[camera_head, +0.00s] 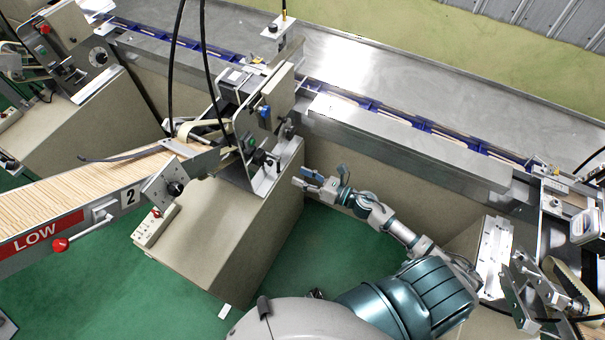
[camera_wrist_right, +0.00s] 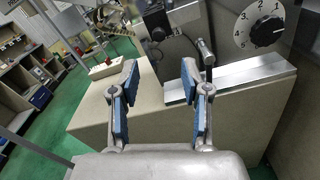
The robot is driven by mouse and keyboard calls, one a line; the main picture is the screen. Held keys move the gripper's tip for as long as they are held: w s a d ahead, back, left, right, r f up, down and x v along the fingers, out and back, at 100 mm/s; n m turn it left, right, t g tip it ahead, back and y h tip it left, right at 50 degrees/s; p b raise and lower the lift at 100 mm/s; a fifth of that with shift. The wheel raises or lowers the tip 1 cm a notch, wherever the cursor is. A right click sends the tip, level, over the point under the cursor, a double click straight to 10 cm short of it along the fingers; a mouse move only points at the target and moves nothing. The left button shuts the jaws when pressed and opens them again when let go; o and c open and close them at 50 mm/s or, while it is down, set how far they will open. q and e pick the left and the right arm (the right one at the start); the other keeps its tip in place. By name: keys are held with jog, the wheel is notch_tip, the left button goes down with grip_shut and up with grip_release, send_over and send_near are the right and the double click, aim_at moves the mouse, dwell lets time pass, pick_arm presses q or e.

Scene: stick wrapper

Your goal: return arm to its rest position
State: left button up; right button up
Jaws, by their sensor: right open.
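My right gripper (camera_head: 307,180) is in front of the wrapping machine (camera_head: 262,120), over the gap beside its beige base. In the right wrist view my right gripper (camera_wrist_right: 160,90) shows its two blue-padded fingers spread apart with nothing between them. Past the fingers are the beige base (camera_wrist_right: 145,122), a metal ledge (camera_wrist_right: 235,80) and a numbered dial (camera_wrist_right: 268,30). My right arm (camera_head: 400,232) reaches out from my teal shoulder toward the upper left. My left gripper is not in view.
A chute full of sticks (camera_head: 90,190) marked LOW slopes down at left. A steel conveyor (camera_head: 400,135) with blue guides runs behind. Another machine (camera_head: 540,285) stands at right, close to my arm. Green floor (camera_head: 290,255) lies open between the beige bases.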

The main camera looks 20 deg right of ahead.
jog(key=s+d+f+m+h, duration=0.1)
jog(key=d+f+m+h, duration=0.3)
jog(key=f+m, duration=0.45)
jog(key=d+f+m+h, duration=0.35)
jog(key=f+m, duration=0.25)
jog(key=f, duration=0.6)
jog(key=s+d+f+m+g+h, duration=0.1)
jog(key=s+f+m+g, duration=0.1)
jog(key=s+f+m, duration=0.55)
jog(key=s+d+f+m+g+h, duration=0.2)
jog(key=s+f+m, duration=0.15)
jog(key=f, duration=0.65)
jog(key=s+a+f+m+g, duration=0.3)
jog(key=s+f+m, duration=0.1)
jog(key=s, duration=0.6)
jog(key=s+a+f+m+g, duration=0.2)
jog(key=s+f, duration=0.4)
jog(key=s, duration=0.5)
jog(key=s+a+f+m+g, duration=0.3)
jog(key=s+f+m, duration=0.3)
jog(key=s, duration=0.4)
jog(key=shift+s+a+g, duration=0.35)
jog(key=shift+s+g, duration=0.05)
jog(key=shift+g, duration=0.2)
jog(key=shift+h, duration=0.25)
